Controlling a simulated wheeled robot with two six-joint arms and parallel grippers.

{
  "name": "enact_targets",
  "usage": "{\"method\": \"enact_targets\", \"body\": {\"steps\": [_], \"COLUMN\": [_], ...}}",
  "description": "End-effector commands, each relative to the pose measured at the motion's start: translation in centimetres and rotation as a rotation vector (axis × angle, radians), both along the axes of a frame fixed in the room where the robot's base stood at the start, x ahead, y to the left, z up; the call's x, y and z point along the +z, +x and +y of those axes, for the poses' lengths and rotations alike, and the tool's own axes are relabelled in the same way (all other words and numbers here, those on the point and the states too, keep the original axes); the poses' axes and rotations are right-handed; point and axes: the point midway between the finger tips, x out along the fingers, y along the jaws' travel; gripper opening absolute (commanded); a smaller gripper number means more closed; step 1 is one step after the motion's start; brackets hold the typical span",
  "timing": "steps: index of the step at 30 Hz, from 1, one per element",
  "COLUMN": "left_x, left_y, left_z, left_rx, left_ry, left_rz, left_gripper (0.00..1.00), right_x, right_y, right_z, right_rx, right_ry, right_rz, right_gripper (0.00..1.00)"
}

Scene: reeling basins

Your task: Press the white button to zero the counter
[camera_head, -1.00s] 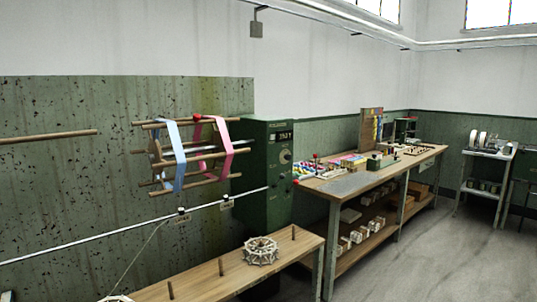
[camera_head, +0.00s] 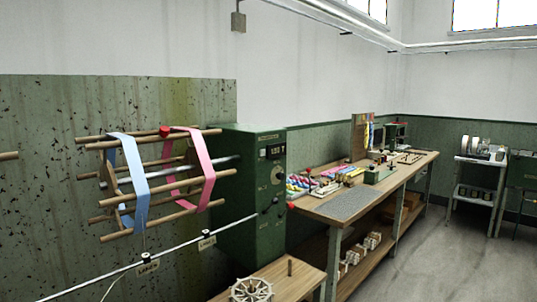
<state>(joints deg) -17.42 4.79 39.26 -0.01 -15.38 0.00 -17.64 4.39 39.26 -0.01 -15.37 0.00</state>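A green machine cabinet (camera_head: 238,190) stands against the wall left of the middle. Its counter display (camera_head: 273,152) is lit on the right-hand face, with small digits too blurred to read surely. I cannot make out which small mark on this face is the white button. A wooden reel (camera_head: 160,180) with a blue band (camera_head: 130,180) and a pink band (camera_head: 203,165) extends left from the cabinet. Neither of my grippers is in view.
A low bench (camera_head: 291,283) with a spoked wheel (camera_head: 251,289) stands in front of the cabinet. A long workbench (camera_head: 340,206) with coloured items runs along the wall to its right. A metal cart (camera_head: 474,190) stands far right. The floor (camera_head: 430,260) at right is clear.

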Motion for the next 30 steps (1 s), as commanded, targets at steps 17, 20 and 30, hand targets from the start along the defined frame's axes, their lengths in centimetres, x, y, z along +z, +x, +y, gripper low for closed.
{"method": "enact_targets", "body": {"steps": [17,20,30], "left_x": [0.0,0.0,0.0], "left_y": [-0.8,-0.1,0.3], "left_z": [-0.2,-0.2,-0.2], "left_rx": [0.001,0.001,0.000], "left_ry": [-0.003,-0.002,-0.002], "left_rz": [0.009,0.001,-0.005], "left_gripper": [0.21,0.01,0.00], "right_x": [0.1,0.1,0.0], "right_y": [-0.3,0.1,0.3], "right_z": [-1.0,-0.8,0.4], "right_rx": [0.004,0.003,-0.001], "right_ry": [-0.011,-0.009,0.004], "right_rz": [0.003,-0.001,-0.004], "right_gripper": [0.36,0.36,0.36]}}
